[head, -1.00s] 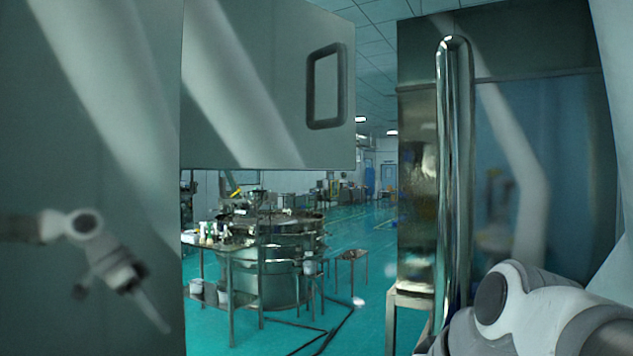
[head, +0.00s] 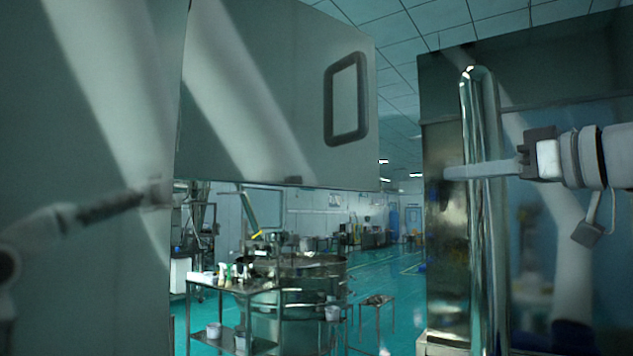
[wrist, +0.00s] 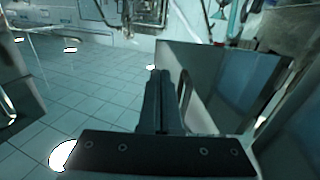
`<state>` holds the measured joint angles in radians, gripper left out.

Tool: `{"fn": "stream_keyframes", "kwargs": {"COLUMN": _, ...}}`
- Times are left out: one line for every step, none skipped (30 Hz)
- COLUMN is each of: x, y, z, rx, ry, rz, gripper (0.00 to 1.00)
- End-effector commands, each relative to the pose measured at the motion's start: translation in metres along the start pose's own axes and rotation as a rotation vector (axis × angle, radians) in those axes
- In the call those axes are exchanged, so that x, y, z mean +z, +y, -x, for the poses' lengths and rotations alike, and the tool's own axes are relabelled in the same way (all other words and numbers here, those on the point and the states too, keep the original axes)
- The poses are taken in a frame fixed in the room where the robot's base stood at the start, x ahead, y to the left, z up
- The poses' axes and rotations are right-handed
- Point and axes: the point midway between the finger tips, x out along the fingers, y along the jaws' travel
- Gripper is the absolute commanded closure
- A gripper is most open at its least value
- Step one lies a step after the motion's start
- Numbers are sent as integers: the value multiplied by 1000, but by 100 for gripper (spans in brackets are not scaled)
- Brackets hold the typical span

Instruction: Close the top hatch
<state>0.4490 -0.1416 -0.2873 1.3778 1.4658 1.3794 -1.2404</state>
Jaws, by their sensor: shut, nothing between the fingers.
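The top hatch appears to be the grey panel (head: 270,110) at the upper left of the head view, standing open at an angle. It has a dark rectangular handle (head: 329,100) near its right edge. My gripper (head: 450,173) is at the right of the head view, well to the right of the panel, pointing left. Its fingers are shut and empty. They cross the line of a tall chrome bar handle (head: 488,230); whether they touch it is unclear. In the wrist view my shut fingers (wrist: 160,75) point away beside a panel with a loop handle (wrist: 185,92).
A large grey surface (head: 80,270) fills the left side. A dark glossy door panel (head: 445,225) carries the chrome bar at right. Beyond the gap stand a trolley with bottles (head: 236,287), a round steel machine (head: 300,268) and a stool (head: 376,301) on open floor.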

Motion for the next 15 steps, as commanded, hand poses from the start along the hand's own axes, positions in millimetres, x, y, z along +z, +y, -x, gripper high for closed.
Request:
{"fn": "stream_keyframes", "kwargs": {"x": -1, "y": 0, "z": -7, "rx": -3, "ry": -1, "rz": -2, "gripper": 100}}
{"fn": "stream_keyframes", "kwargs": {"x": -1, "y": 0, "z": -12, "rx": -3, "ry": -2, "rz": -3, "gripper": 100}}
{"fn": "stream_keyframes", "kwargs": {"x": -1, "y": -1, "z": -20, "rx": -4, "ry": -2, "rz": -3, "gripper": 100}}
{"fn": "stream_keyframes", "kwargs": {"x": -2, "y": 0, "z": -26, "rx": -4, "ry": -2, "rz": -4, "gripper": 100}}
{"fn": "stream_keyframes", "kwargs": {"x": -2, "y": 0, "z": -32, "rx": -4, "ry": -3, "rz": -5, "gripper": 100}}
{"fn": "stream_keyframes", "kwargs": {"x": -2, "y": 0, "z": -41, "rx": -4, "ry": -3, "rz": -5, "gripper": 100}}
{"fn": "stream_keyframes", "kwargs": {"x": -2, "y": -1, "z": -48, "rx": -5, "ry": -4, "rz": -5, "gripper": 100}}
{"fn": "stream_keyframes", "kwargs": {"x": -3, "y": 0, "z": -55, "rx": -3, "ry": -4, "rz": -6, "gripper": 100}}
{"fn": "stream_keyframes", "kwargs": {"x": -3, "y": -1, "z": -64, "rx": -4, "ry": -4, "rz": -6, "gripper": 100}}
{"fn": "stream_keyframes", "kwargs": {"x": -3, "y": -1, "z": -70, "rx": -3, "ry": -4, "rz": -6, "gripper": 100}}
{"fn": "stream_keyframes", "kwargs": {"x": -4, "y": 0, "z": -76, "rx": -3, "ry": -4, "rz": -5, "gripper": 100}}
{"fn": "stream_keyframes", "kwargs": {"x": -3, "y": 0, "z": -85, "rx": -3, "ry": -4, "rz": -7, "gripper": 100}}
{"fn": "stream_keyframes", "kwargs": {"x": -3, "y": 0, "z": -92, "rx": -3, "ry": -4, "rz": -7, "gripper": 100}}
{"fn": "stream_keyframes", "kwargs": {"x": -3, "y": -1, "z": -97, "rx": -3, "ry": -5, "rz": -6, "gripper": 100}}
{"fn": "stream_keyframes", "kwargs": {"x": -3, "y": 0, "z": -103, "rx": -2, "ry": -4, "rz": -6, "gripper": 100}}
